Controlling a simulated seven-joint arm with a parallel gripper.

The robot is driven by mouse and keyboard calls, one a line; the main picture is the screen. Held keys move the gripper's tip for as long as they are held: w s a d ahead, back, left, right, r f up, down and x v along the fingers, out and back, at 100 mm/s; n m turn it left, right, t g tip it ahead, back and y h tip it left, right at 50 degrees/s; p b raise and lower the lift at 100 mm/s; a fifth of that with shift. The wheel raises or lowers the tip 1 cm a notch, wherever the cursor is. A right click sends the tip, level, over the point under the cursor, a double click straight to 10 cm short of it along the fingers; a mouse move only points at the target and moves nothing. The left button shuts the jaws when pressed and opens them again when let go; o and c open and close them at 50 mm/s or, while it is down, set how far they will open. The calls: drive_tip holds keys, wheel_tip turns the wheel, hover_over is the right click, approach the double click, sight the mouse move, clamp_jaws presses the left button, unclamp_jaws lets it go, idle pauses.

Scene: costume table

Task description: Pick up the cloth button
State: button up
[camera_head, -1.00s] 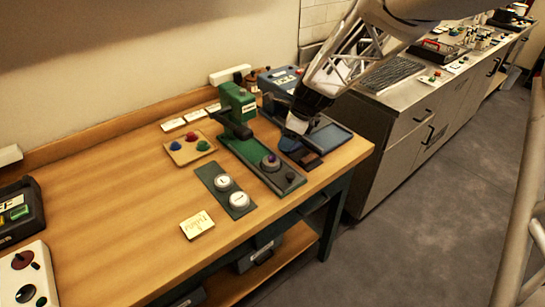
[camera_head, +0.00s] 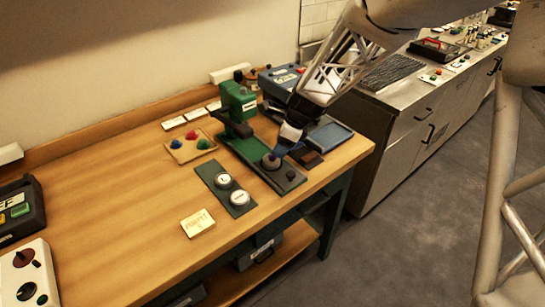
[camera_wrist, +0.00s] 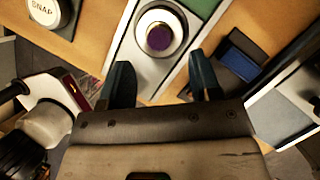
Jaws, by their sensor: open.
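A round purple button (camera_wrist: 158,37) sits in a pale ring-shaped holder on the grey front part of the green press (camera_head: 238,103). In the head view the purple button (camera_head: 271,161) is close to my gripper (camera_head: 281,151). My gripper is open and empty. In the wrist view its two dark fingertips (camera_wrist: 161,66) are apart, and the button shows between and just beyond them. A small wooden tray (camera_head: 180,158) on the table holds a blue button (camera_head: 176,144), a red button (camera_head: 191,134) and a green button (camera_head: 203,144).
A dark plate with two white round push buttons (camera_head: 223,180) lies left of the press base. A small lettered card (camera_head: 198,223) lies in front. A blue tray (camera_head: 330,137) stands right of the press. The left middle of the table is clear.

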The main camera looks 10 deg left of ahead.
sight(273, 157)
drive_tip(key=shift+x, duration=2.05)
drive_tip(key=shift+w+a, duration=0.1)
drive_tip(key=shift+c, duration=0.3)
drive_tip(key=shift+f, duration=0.1)
clamp_jaws()
